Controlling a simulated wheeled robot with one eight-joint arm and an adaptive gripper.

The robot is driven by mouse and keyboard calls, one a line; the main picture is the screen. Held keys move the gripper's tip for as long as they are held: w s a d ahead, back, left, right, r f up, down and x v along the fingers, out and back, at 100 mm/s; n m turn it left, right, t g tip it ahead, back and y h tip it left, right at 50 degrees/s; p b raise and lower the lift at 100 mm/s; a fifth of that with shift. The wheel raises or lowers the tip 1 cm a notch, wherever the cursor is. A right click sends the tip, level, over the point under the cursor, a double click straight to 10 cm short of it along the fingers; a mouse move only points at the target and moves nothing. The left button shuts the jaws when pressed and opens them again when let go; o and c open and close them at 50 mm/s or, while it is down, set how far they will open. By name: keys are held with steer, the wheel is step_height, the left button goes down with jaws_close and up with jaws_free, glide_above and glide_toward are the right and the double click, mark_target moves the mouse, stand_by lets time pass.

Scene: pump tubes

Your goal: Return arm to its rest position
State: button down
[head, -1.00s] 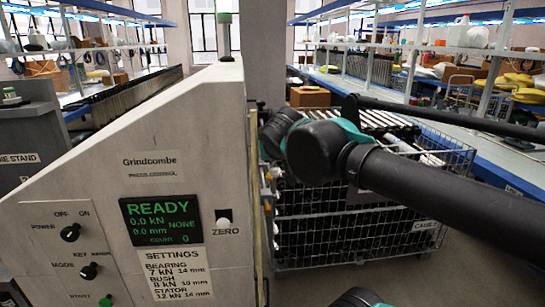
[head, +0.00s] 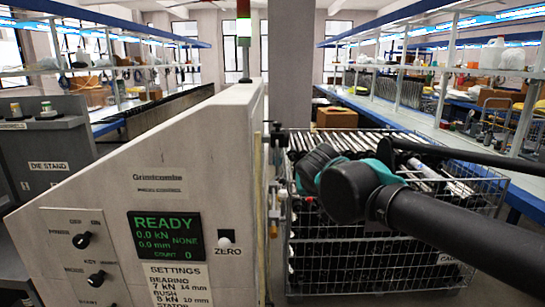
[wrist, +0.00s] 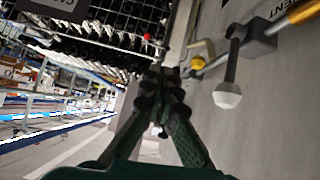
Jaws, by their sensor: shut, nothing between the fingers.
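My arm (head: 430,225) reaches in from the right in the head view, its black and teal joints in front of a wire cage of tubes. My gripper (wrist: 163,80) shows in the wrist view with its green fingers brought together and nothing between them. It cannot be made out in the head view. The fingertips appear in front of the gap between the wire cage (wrist: 120,35) and a grey machine side; whether they touch anything cannot be told.
The grey press machine (head: 110,190), its screen (head: 166,236) reading READY, stands at left. The wire cage (head: 370,265) with many tubes is close behind my arm. A white-tipped lever (wrist: 228,97) sticks out right of the fingers. Benches (head: 455,140) line the right.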

steer(key=s+d+f+g, duration=0.2)
steer(key=s+d+f, duration=0.1)
steer(key=f, duration=0.5)
steer(key=s+d+f+g, duration=0.2)
steer(key=s+f, duration=0.2)
steer(key=f, duration=0.5)
steer(key=s+d+f+g, duration=0.2)
steer(key=s+d+f, duration=0.1)
steer(key=f, duration=0.5)
steer(key=shift+s+d+f+y, duration=0.3)
steer(key=shift+s+f+y, duration=0.1)
steer(key=shift+s, duration=0.1)
